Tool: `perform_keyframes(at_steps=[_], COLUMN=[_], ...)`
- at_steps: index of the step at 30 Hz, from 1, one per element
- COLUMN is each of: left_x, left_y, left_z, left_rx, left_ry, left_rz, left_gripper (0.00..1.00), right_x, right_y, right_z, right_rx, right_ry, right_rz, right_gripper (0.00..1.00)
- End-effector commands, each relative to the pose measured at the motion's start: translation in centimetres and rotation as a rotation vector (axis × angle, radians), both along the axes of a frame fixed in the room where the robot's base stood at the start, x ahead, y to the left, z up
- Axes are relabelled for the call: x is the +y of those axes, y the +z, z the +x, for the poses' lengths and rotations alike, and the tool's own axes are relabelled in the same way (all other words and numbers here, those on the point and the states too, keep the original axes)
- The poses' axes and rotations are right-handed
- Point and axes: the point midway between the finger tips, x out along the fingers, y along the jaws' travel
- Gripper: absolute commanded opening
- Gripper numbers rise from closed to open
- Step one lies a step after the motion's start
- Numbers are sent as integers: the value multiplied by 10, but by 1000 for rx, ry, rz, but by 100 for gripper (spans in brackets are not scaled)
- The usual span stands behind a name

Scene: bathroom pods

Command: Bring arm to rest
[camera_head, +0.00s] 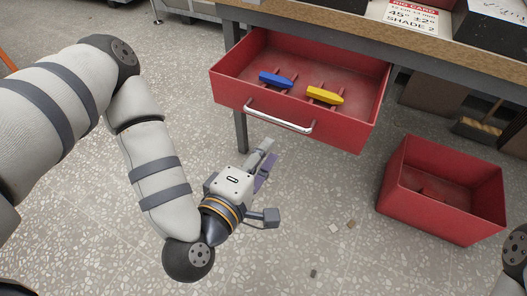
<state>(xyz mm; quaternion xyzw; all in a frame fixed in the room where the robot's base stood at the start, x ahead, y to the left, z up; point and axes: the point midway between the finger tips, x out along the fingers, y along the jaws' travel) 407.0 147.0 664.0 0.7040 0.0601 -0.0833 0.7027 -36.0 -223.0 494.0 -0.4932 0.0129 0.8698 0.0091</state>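My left arm reaches in from the left, and its gripper (268,184) hangs over the floor in front of and below the open drawer. Its fingers are spread apart with nothing between them. The red drawer (335,133) is pulled out from under the workbench and has a metal handle (278,117). A blue piece (276,79) and a yellow piece (325,95) lie apart inside it on slim red supports. Only part of my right arm shows at the lower right edge; its gripper is out of view.
The workbench (400,38) runs across the top right, with boxes and a sign (412,14) on it. A red bin (440,218) stands on the floor at the right. The lower middle floor is mostly clear.

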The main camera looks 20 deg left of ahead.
Motion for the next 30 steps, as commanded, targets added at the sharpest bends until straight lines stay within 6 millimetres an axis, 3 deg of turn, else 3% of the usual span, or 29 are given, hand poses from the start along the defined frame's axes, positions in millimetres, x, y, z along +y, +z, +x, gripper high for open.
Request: perform_keyframes(at_steps=[14,17,20,22,24,27,30], left_x=[-1,-20,-43,-39,-18,24,57], left_y=[0,-15,-48,-66,-72,-63,-50], left_z=[-4,-25,-88,-151,-210,-276,-315], left_rx=[8,125,382,578,756,964,1108], left_ry=[-10,-140,-445,-693,-911,-1147,-1289], left_rz=[7,105,336,518,673,829,908], left_gripper=[20,20,20,20,20,20,20], right_x=[0,0,0,0,0,1,1], right_y=[1,14,43,65,86,109,123], right_z=[1,8,27,44,62,84,98], right_rx=[-2,-25,-82,-137,-195,-271,-320], right_ry=[0,-1,-3,-4,-5,-7,-8], right_rz=[0,0,0,1,0,1,1], right_gripper=[40,40,40,40,40,40,40])
